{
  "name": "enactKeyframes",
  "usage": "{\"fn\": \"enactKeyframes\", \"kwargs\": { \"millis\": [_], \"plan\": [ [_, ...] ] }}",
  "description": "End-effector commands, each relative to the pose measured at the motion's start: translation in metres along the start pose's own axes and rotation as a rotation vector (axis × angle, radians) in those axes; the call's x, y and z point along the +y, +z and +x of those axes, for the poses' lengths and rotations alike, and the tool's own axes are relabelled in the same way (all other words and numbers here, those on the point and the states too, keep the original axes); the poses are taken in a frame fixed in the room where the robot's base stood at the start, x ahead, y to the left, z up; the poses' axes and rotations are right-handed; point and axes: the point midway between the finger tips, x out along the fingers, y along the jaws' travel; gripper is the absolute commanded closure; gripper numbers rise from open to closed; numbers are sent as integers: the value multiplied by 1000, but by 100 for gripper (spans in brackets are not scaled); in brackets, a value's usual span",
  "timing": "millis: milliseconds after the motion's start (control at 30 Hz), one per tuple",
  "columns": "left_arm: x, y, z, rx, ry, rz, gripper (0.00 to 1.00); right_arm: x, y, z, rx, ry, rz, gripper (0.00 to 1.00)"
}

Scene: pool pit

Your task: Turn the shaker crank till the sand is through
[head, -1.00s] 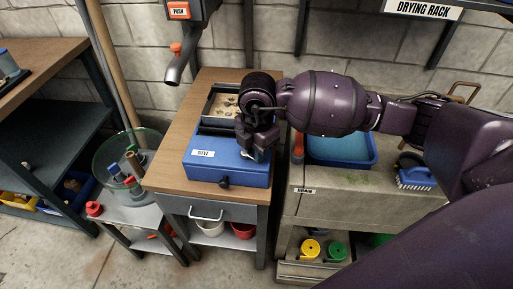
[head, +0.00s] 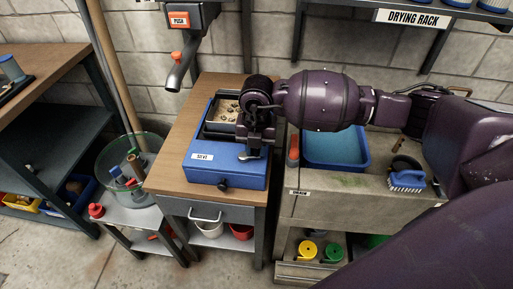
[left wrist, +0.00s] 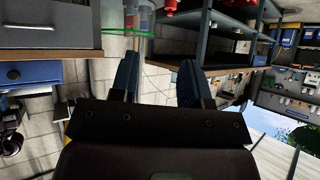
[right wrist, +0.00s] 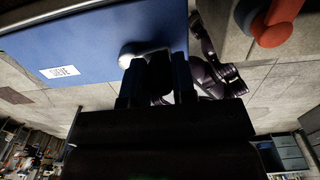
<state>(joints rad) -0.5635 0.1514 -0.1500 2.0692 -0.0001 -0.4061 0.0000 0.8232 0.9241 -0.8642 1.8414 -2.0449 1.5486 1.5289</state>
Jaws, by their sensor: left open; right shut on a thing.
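The shaker is a blue box (head: 226,173) labelled SIEVE on a wooden-topped stand. An open tray (head: 222,118) with sand and small lumps sits at its back. My right gripper (head: 250,150) is at the right side of the box, shut on the crank. In the right wrist view, a pale metal crank end (right wrist: 140,54) shows by the fingers (right wrist: 157,78) against the blue box; the fingers hide most of the grip. My left gripper (left wrist: 160,82) is open and empty in the left wrist view, away from the shaker.
A stone sink with a blue water basin (head: 337,150), an orange-topped bottle (head: 293,150) and a blue brush (head: 406,180) stands to the right. A spout with a PUSH dispenser (head: 180,20) hangs behind the stand. A glass bin (head: 127,163) stands to the left.

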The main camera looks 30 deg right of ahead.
Motion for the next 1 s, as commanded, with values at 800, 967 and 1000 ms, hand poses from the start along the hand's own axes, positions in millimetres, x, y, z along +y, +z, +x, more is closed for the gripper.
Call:
{"fn": "enactKeyframes", "kwargs": {
  "millis": [800,967,1000],
  "plan": [
    [2,1,2,-1,0,-8,57,13,23,0,11,0,-775,99],
    [3,-3,4,6,1,-7,57,18,26,1,14,1,-926,99],
    [3,-2,4,6,2,-7,57,19,26,1,14,1,-964,99]
  ]
}}
